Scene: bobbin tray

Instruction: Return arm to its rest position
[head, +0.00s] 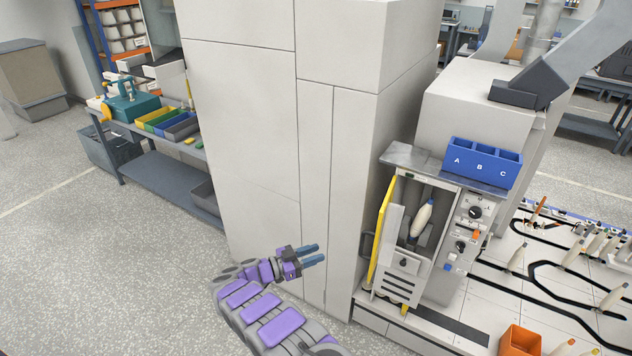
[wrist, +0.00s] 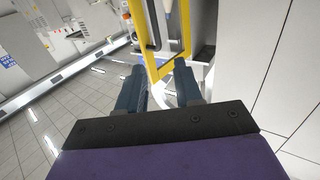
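My gripper (head: 312,254) is in front of the tall light-grey cabinet, pointing right toward the machine. In the wrist view its two blue-grey fingers (wrist: 159,86) stand apart with nothing between them. My purple and grey arm reaches up from the bottom of the head view. The gripper looks apart from the cabinet and the machine, though the exact distance is hard to tell. The machine's yellow-framed door (head: 380,236) stands swung out and also shows beyond the fingers in the wrist view (wrist: 183,30).
A cream bobbin (head: 422,218) sits tilted in the machine's open bay. A blue tray (head: 483,162) marked A, B, C stands on top. The grey cabinet (head: 245,130) is close behind my gripper. An orange bin (head: 520,341) and several bobbins are at right. The left floor is clear.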

